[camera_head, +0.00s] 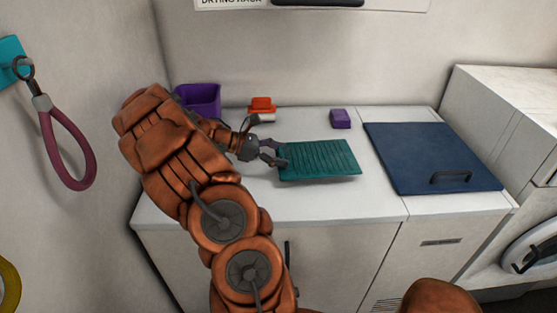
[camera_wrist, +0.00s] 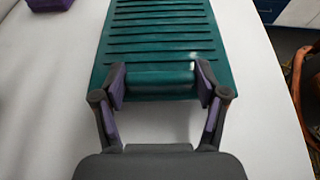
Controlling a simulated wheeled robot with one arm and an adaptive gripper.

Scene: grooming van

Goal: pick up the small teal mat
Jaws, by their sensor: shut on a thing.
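The small teal mat (camera_head: 320,160) is ribbed and rectangular and shows above the white counter, left of the blue panel. My gripper (camera_head: 278,155) is at the mat's left edge. In the wrist view my gripper (camera_wrist: 160,84) has a finger on each side of a raised bar at the mat's near end and is shut on it. The ribbed mat (camera_wrist: 165,35) extends away from the fingers there. I cannot tell whether the mat is touching the counter or slightly above it.
A purple bin (camera_head: 200,98), an orange-topped item (camera_head: 262,105) and a small purple block (camera_head: 340,119) stand along the back of the counter. A dark blue panel with a handle (camera_head: 430,150) lies to the right. The counter front (camera_head: 340,205) is clear.

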